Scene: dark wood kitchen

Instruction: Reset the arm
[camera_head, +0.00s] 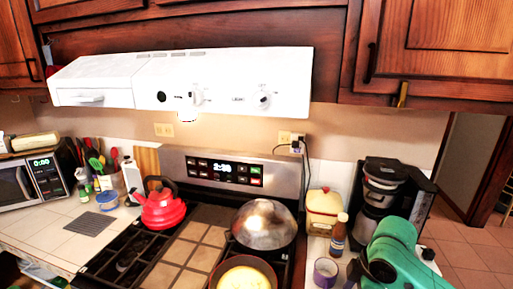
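A green link of my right arm (395,255) shows at the lower right, in front of the coffee maker and the counter. Its gripper does not show, so I cannot see its fingers or whether they hold anything. My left arm and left gripper are out of view.
The stove carries a red kettle (160,209), a domed metal lid (264,223) and a pan with yellow contents (244,278). A coffee maker (382,195), brown bottle (338,235), purple cup (326,271) and cream-red pot (324,209) crowd the right counter. A white hood (225,80) hangs above.

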